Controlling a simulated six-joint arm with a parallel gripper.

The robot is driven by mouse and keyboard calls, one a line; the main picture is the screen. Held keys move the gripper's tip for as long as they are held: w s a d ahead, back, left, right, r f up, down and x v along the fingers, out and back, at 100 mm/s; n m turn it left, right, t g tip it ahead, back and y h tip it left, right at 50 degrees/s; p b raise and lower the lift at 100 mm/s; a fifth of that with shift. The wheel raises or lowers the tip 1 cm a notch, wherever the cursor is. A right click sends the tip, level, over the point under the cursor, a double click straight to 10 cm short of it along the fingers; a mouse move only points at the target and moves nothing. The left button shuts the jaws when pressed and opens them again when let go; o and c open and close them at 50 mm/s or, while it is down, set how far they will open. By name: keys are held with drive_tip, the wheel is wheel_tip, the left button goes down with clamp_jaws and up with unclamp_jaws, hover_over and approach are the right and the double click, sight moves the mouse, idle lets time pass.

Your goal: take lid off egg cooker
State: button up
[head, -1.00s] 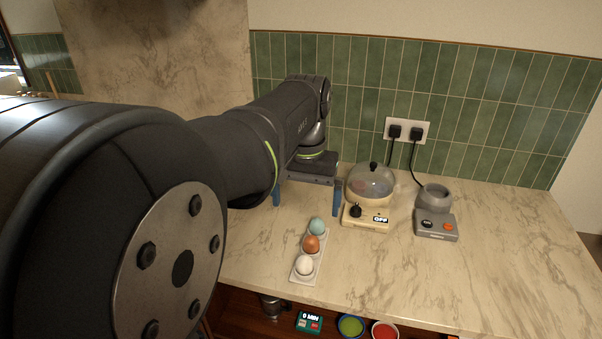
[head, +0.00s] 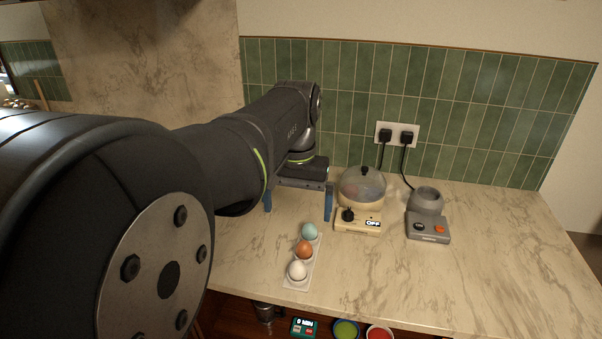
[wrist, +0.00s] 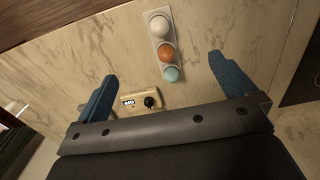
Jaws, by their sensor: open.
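The egg cooker (head: 357,219) is a cream appliance with a black knob and an "OFF" display, standing on the counter near the tiled wall. Its clear domed lid (head: 361,184) with a black knob sits on top. My gripper (head: 298,205) is open and empty, with blue fingers, to the left of the cooker; the right finger is close beside it. In the wrist view the fingers (wrist: 168,85) are spread wide. The cooker's front panel (wrist: 141,103) shows there between them, and the lid is hidden behind the gripper body.
A tray (head: 290,284) with blue, brown and white eggs lies in front of my gripper. A grey appliance (head: 428,223) stands right of the cooker, with cords up to a wall outlet (head: 397,133). Below the counter are a timer (head: 304,327) and bowls (head: 345,329). The right counter is clear.

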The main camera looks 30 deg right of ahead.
drive_tip(key=c, duration=1.2)
drive_tip(key=w+d+r+m+t+h, duration=0.1)
drive_tip(key=w+d+r, duration=0.15)
drive_tip(key=d, duration=0.45)
drive_tip(key=w+d+r+m+h, duration=0.1)
drive_tip(key=w+d+r, duration=0.1)
drive_tip(key=w+d, duration=0.3)
drive_tip(key=m+t+h, duration=0.1)
drive_tip(key=h, duration=0.1)
hover_over(364, 168)
drive_tip(key=s+a, duration=0.2)
drive_tip(key=f, duration=0.8)
drive_tip(key=shift+w+d+f, duration=0.15)
drive_tip(key=shift+d, duration=0.1)
drive_tip(key=shift+w+a+x, duration=0.15)
drive_tip(key=shift+x, duration=1.3)
drive_tip(key=shift+w+a+x, duration=0.15)
drive_tip(key=shift+x, duration=1.25)
